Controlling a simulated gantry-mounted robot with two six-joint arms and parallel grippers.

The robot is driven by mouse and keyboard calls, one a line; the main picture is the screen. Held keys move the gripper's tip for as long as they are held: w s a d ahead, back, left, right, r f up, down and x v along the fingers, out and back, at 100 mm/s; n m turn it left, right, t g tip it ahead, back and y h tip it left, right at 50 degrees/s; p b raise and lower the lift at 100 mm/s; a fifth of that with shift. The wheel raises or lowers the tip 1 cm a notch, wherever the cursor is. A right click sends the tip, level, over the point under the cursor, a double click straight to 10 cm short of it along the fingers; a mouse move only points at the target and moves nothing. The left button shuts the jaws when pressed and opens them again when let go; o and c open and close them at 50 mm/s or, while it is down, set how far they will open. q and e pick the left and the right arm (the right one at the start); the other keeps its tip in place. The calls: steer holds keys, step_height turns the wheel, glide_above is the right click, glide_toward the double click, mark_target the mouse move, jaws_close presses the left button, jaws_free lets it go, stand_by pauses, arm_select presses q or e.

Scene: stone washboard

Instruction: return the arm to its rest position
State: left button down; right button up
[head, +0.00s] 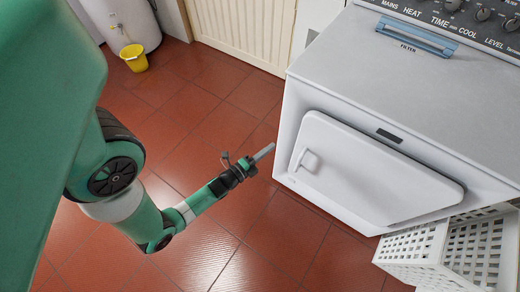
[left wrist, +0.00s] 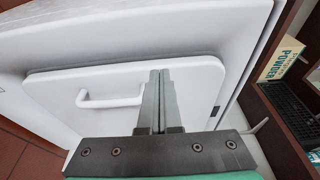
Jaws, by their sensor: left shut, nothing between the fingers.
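My left arm (head: 150,215) reaches in from the left in the head view, green with dark joints. Its gripper (head: 270,150) is shut and empty, just left of the front of a white dryer (head: 440,110). In the left wrist view the gripper (left wrist: 160,75) has its two grey fingers together, pointing toward the dryer's door (left wrist: 120,75). The door handle (left wrist: 110,100) is left of the fingers in that view. The door (head: 365,172) looks closed in the head view. I cannot tell the exact gap between fingertips and door. My right gripper is not in view.
A white perforated basket (head: 410,255) stands at the lower right beside the dryer. A yellow bucket (head: 134,58) sits by a white tank (head: 118,20) at the back left. A dark shelf (left wrist: 280,120) with a powder box (left wrist: 281,60) is at right. Red tiled floor (head: 200,110) is open.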

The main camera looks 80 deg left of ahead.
arm_select(q)
steer(key=shift+s+d+p, duration=0.25)
steer(key=shift+s, duration=0.65)
steer(key=shift+s+d+p, duration=0.2)
steer(key=shift+s, duration=0.65)
steer(key=shift+f, duration=0.1)
